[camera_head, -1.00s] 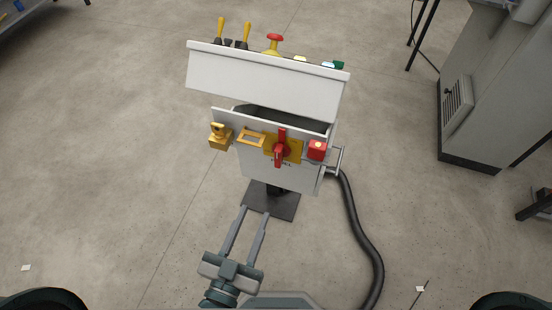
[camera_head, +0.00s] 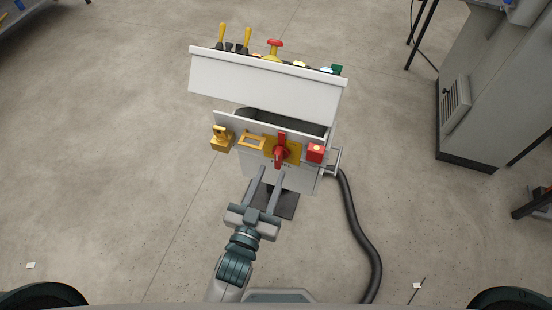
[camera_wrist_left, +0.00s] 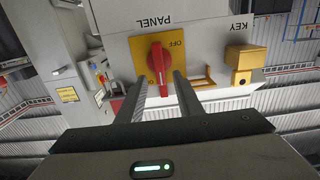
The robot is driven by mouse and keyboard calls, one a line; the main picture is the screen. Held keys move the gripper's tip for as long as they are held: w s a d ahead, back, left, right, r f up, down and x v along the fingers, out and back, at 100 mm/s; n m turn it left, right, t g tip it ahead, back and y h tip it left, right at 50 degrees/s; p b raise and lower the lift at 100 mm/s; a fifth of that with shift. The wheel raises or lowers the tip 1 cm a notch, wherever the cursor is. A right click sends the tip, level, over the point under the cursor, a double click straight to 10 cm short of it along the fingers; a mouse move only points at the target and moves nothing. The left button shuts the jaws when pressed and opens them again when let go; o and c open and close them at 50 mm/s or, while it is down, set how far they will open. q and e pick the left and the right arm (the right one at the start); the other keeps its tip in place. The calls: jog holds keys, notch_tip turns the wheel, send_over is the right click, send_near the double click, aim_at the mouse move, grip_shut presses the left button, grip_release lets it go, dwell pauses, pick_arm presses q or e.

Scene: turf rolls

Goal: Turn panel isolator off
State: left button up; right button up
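The panel isolator is a red rotary knob (camera_head: 281,152) on a yellow plate on the front of the white control box. Its handle points roughly up and down. The wrist view shows the knob (camera_wrist_left: 157,66) with OFF and ON lettering on the plate and PANEL beside it, all turned over. My left gripper (camera_head: 272,172) is open, just below and in front of the knob in the head view. In the wrist view its fingers (camera_wrist_left: 160,78) lie to either side of the knob's near end. Contact cannot be told. My right gripper is not in view.
A yellow key switch (camera_head: 221,140), a yellow frame (camera_head: 251,141) and a red button box (camera_head: 315,152) flank the knob. An upper console (camera_head: 265,80) with levers and a red mushroom button overhangs it. A black hose (camera_head: 362,230) runs down right. A grey cabinet stands right.

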aim_at(277, 161)
pick_arm(q)
jog(key=shift+p+x, duration=0.45)
jog(key=shift+x, duration=2.25)
grip_shut()
